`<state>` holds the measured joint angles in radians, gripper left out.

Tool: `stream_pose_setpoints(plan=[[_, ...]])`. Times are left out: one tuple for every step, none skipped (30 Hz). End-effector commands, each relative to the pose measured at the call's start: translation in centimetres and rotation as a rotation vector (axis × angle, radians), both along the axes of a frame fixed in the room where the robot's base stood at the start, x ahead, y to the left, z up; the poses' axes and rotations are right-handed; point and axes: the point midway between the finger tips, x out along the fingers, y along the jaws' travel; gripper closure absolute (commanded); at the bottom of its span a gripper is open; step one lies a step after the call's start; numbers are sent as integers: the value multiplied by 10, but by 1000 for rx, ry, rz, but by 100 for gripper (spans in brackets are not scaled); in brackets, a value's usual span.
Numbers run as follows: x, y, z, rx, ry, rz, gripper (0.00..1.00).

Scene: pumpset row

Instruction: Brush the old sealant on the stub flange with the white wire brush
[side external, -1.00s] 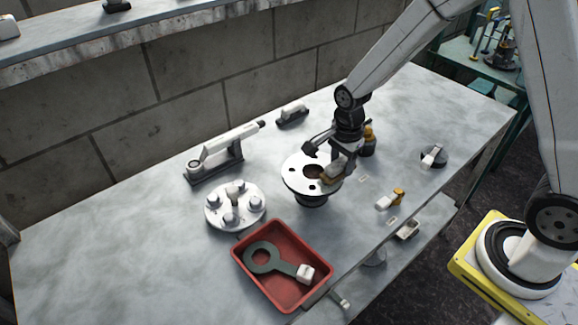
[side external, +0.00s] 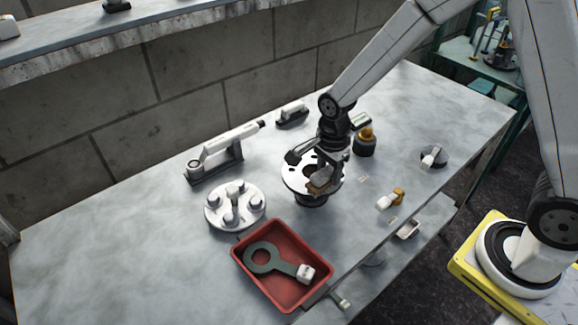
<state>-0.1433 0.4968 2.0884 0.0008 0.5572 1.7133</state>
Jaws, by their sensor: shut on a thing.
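The stub flange (side external: 294,178) is a pale round plate with holes, on a dark neck standing on the bench. My gripper (side external: 326,170) is over its right half, pointing down. Old sealant cannot be made out at this size.
A red tray (side external: 240,262) with a dark ring-ended tool stands in front. A bolted round plate (side external: 215,213) and a white tool on a dark stand (side external: 225,153) are left. A yellow-capped dark bottle (side external: 365,145) stands close behind my gripper. The bench's left part is clear.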

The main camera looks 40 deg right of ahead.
Motion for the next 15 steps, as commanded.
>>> stream_pose_setpoints(plan=[[0,0,0,0,-1,0,100],[0,0,0,0,-1,0,100],[0,0,0,0,-1,0,100],[0,0,0,0,-1,0,100],[0,0,0,0,-1,0,100],[0,0,0,0,-1,0,100],[1,0,0,0,-1,0,100],[1,1,0,0,-2,0,100],[1,2,0,0,-2,1,100],[1,4,1,0,-2,1,100],[1,5,0,0,-2,1,100],[1,7,0,0,-2,1,100],[1,9,0,0,-2,1,100],[1,11,0,0,-2,2,100],[1,13,0,0,-2,2,100]])
